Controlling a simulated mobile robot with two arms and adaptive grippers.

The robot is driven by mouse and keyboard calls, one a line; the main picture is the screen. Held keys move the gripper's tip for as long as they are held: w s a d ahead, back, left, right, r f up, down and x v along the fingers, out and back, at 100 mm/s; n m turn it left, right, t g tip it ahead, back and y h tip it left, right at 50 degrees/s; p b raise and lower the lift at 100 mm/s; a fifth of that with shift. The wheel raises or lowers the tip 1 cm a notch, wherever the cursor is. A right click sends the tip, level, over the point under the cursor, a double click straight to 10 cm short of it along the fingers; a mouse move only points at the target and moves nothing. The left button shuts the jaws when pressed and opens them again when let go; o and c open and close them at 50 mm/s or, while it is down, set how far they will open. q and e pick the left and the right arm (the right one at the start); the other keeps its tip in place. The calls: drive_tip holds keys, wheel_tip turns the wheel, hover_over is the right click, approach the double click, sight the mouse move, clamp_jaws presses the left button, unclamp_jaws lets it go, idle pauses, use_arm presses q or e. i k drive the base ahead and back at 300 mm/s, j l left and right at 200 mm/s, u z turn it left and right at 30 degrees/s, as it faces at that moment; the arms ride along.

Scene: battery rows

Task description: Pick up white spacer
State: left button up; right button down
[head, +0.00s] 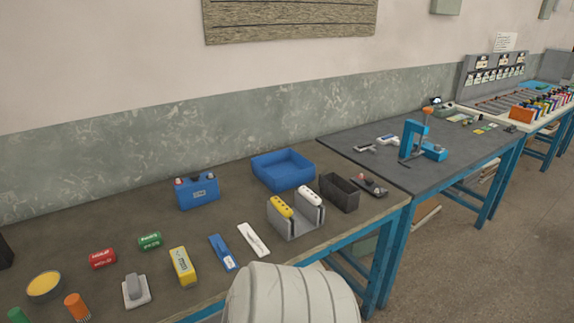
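A flat, long white piece (253,239), which looks like the white spacer, lies on the near workbench between a flat blue piece (223,252) and a grey open holder (295,224). A second white piece, rounded with dark dots (309,196), sits at the right side of the grey holder. A yellow one (281,207) of similar shape sits at its left side. I cannot tell for certain which white piece is called the spacer. Neither of my grippers is in view.
A yellow box (182,267), a grey-and-white device (135,290) and red (102,258) and green (149,241) cylinders lie to the left. A blue tray (283,169), blue battery (198,190) and black bin (339,192) stand behind. Another bench (440,165) adjoins at right.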

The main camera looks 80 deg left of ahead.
sight(310, 196)
drive_tip(key=u, duration=2.55)
drive_tip(key=i+l, duration=0.2)
drive_tip(key=l, duration=0.15)
drive_tip(key=i+l, duration=0.15)
drive_tip(key=l, duration=0.15)
drive_tip(key=i+l, duration=0.2)
drive_tip(key=l, duration=0.15)
drive_tip(key=i+l+u, duration=0.1)
drive_tip(key=l, duration=0.25)
drive_tip(key=i, duration=0.1)
